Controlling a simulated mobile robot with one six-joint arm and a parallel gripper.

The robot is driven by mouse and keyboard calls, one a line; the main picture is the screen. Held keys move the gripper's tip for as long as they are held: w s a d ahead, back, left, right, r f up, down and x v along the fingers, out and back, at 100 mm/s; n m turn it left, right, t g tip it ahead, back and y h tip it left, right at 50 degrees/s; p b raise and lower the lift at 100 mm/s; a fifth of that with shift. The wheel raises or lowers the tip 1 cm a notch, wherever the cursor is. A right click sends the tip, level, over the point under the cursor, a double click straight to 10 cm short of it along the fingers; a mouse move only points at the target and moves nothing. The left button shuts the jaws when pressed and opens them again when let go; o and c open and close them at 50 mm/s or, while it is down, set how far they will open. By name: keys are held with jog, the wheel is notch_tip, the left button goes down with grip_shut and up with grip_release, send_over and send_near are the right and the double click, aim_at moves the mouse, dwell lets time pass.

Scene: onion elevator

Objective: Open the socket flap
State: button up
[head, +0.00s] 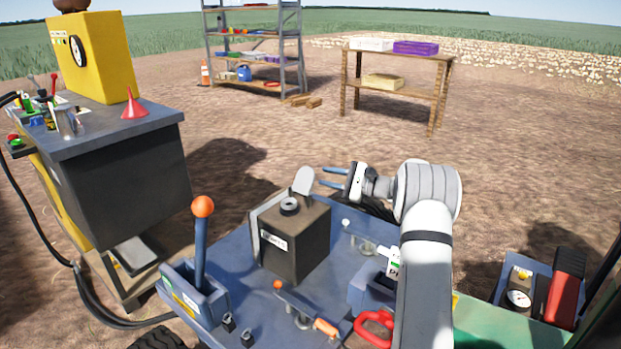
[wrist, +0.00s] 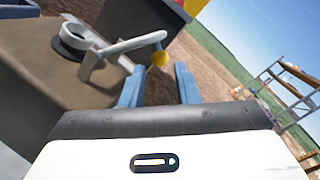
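The dark box (head: 292,240) on the blue deck carries a round socket (head: 289,205) on its top. The grey socket flap (head: 304,180) stands tilted up beside the socket, whose ring is uncovered.
A blue lever with an orange ball (head: 203,207) stands left of the box. A red handle (head: 374,328) and an orange-tipped lever (head: 324,327) are on the deck in front. A grey-topped bench (head: 115,130) with a yellow unit (head: 95,55) stands at left. Space behind the box is open ground.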

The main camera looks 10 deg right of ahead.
aim_at(312, 174)
jog(key=b+x, duration=0.1)
jog(key=x, duration=0.5)
jog(key=shift+c, duration=0.3)
grip_shut()
